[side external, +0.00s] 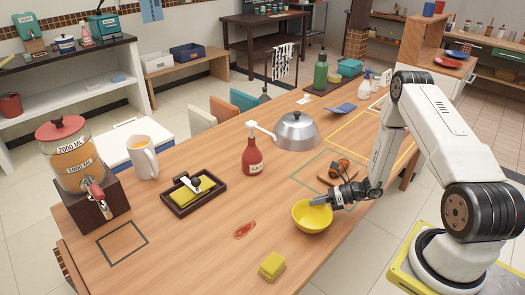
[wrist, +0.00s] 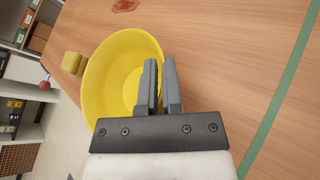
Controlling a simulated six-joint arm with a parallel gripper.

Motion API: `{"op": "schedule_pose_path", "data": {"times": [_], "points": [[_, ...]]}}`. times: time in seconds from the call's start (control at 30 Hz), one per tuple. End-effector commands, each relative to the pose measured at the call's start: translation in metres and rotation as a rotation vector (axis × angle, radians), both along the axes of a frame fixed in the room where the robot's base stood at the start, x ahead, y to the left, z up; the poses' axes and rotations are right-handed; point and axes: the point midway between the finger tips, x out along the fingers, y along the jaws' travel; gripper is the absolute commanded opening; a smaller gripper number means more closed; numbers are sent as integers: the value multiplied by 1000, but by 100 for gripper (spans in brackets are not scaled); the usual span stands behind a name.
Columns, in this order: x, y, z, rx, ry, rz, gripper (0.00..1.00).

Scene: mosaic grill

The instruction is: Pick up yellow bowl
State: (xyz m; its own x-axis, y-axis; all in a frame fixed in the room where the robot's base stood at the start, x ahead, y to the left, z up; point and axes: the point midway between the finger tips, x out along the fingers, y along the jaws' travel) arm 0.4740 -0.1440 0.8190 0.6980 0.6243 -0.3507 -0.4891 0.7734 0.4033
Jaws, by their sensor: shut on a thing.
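The yellow bowl (side external: 311,217) is near the front edge of the wooden table in the side external view, upright. My gripper (side external: 327,200) is at the bowl's right rim, with its fingers reaching down over that rim. In the wrist view the yellow bowl (wrist: 108,75) fills the left middle, and my gripper (wrist: 160,70) has its two grey fingers close together, shut on the bowl's rim. The fingers hide part of the rim. I cannot tell for sure whether the bowl's base touches the table.
A yellow sponge (side external: 272,266) lies at the table's front edge, left of the bowl. A red stain (side external: 244,231) is on the table. A wooden plate with food (side external: 341,170) is just behind my gripper. A red ketchup bottle (side external: 253,155) and a metal dome (side external: 298,131) stand farther back.

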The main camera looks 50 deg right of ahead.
Motion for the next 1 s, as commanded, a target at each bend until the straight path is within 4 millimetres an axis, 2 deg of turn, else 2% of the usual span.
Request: {"op": "schedule_pose_path", "data": {"times": [0.3, 0.77, 1.0], "points": [[1, 0, 28, -2, -3, 1, 0], [-52, 15, 90, -1, -1, -3, 0], [-94, 28, 108, 1, -1, -4, 0]]}}
